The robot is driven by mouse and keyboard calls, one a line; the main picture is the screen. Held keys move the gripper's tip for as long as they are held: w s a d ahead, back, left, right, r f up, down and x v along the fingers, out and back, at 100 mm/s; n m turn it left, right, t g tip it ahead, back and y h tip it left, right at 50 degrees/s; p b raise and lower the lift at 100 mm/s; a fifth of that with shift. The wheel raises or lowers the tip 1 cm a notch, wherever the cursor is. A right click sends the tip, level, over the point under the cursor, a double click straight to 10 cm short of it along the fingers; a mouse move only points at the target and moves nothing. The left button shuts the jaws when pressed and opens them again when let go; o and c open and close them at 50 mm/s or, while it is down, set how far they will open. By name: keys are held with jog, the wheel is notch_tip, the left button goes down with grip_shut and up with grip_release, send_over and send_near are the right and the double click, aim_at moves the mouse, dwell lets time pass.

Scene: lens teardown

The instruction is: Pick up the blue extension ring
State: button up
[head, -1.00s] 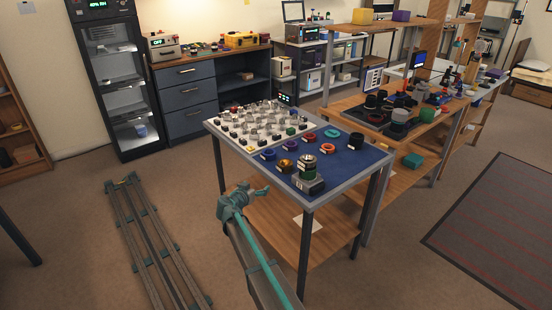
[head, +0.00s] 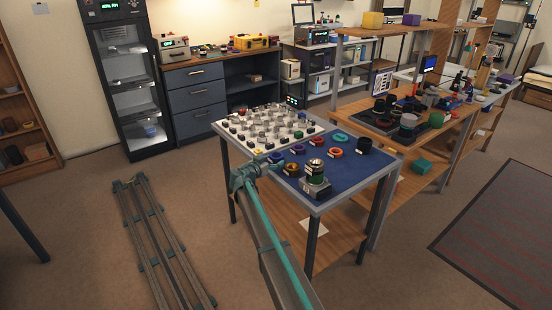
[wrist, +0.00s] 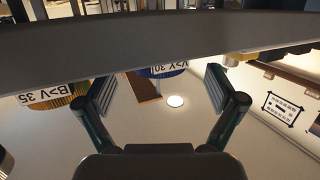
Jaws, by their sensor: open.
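The blue extension ring (head: 276,157) sits at the left edge of the blue mat on the near table, partly hidden by my gripper in the head view. In the wrist view its blue rim (wrist: 166,73) shows beyond a grey band, with a white label on it. My gripper (wrist: 160,88) is open, its two fingers apart on either side of the ring's place in that picture. Nothing is between the fingers. In the head view my gripper (head: 266,166) is at the table's left edge, close to the ring. I cannot tell whether it touches.
A white board (head: 235,125) with several small parts lies behind.

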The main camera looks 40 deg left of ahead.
aim_at(273, 159)
jog(key=p+x, duration=0.1)
jog(key=x, duration=0.3)
jog(key=shift+w+f, duration=0.1)
jog(key=shift+w, duration=0.05)
jog(key=c, duration=1.3)
jog(key=shift+r, duration=0.2)
